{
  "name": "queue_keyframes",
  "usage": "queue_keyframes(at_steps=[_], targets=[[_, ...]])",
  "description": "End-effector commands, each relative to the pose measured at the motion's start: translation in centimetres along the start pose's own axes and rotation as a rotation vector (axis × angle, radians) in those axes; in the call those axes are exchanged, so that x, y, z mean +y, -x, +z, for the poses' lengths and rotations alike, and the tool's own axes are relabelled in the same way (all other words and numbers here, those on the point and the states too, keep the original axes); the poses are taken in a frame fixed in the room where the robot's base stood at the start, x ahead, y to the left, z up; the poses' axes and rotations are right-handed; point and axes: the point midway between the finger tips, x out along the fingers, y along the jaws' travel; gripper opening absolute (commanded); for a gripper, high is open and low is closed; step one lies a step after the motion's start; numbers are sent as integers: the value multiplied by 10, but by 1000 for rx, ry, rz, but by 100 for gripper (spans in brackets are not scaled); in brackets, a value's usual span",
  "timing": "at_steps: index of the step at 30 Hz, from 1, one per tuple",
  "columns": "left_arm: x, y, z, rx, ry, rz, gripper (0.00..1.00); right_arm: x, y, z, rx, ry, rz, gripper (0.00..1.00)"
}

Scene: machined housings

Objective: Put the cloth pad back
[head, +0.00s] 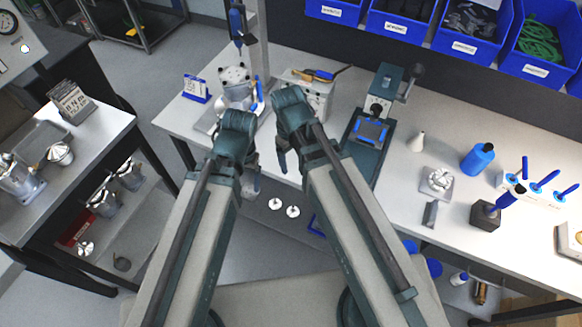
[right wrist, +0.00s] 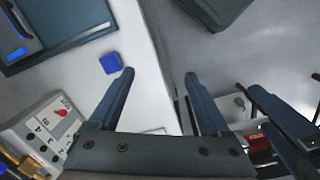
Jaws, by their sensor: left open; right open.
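I cannot make out the cloth pad for certain. A small blue block or pad (right wrist: 110,62) lies on the white bench near its front edge in the right wrist view. I cannot tell whether it is cloth; my right arm seems to hide that spot in the head view. My right gripper (head: 283,164) is open and empty at the bench's front edge; its fingers (right wrist: 160,88) show apart, with the blue piece just beyond the left finger. My left gripper (head: 250,188) is open, pointing down in front of the bench; its fingers also show in the right wrist view (right wrist: 285,120).
A teal press (head: 370,135) and a white box with buttons (right wrist: 38,135) flank the blue piece. A metal housing (head: 236,88) stands at the bench's left. A pale lumpy part on a grey plate (head: 437,182) and a blue bottle (head: 477,158) are further right. Blue bins line the back.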

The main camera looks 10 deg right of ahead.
Motion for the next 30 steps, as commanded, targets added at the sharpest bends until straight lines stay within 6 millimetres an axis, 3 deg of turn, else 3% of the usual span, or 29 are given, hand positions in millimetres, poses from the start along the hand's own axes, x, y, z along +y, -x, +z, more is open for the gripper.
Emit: queue_keyframes(at_steps=[1, 3, 7, 17, 25, 30], targets=[[0, 0, 0, 0, 0, 0, 81, -19, 0, 13, -6, -51, 10, 81], [0, 0, 0, 0, 0, 0, 81, -34, 1, 21, -12, -126, 20, 81], [0, 0, 0, 0, 0, 0, 81, -49, 1, 29, -18, -213, 35, 81], [0, 0, 0, 0, 0, 0, 81, -52, 1, 30, -19, -243, 38, 81], [3, -28, -2, 0, 1, 0, 81, -53, -27, 28, -19, -242, 38, 81], [2, -25, -2, 0, 1, 0, 81, -53, -23, 28, -19, -242, 38, 81]])
